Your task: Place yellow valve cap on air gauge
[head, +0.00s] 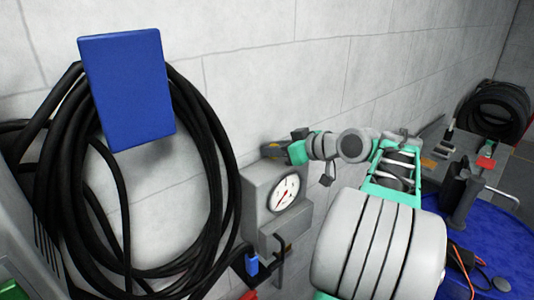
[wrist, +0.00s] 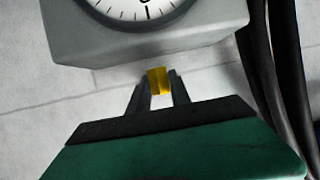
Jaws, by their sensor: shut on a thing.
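The air gauge (head: 262,182) is a grey box on the wall with a round white dial and a red needle. In the wrist view its box (wrist: 200,35) fills the top, with part of the dial showing. The yellow valve cap (wrist: 158,81) is a small yellow block between my fingertips. My gripper (wrist: 157,88) is shut on it.
A black hose coil (head: 215,165) hangs on the wall left of the gauge, behind a blue panel (head: 127,90). Cables and a blue connector (head: 251,264) hang below the gauge. A blue round surface (head: 500,235) and a cluttered bench are at right.

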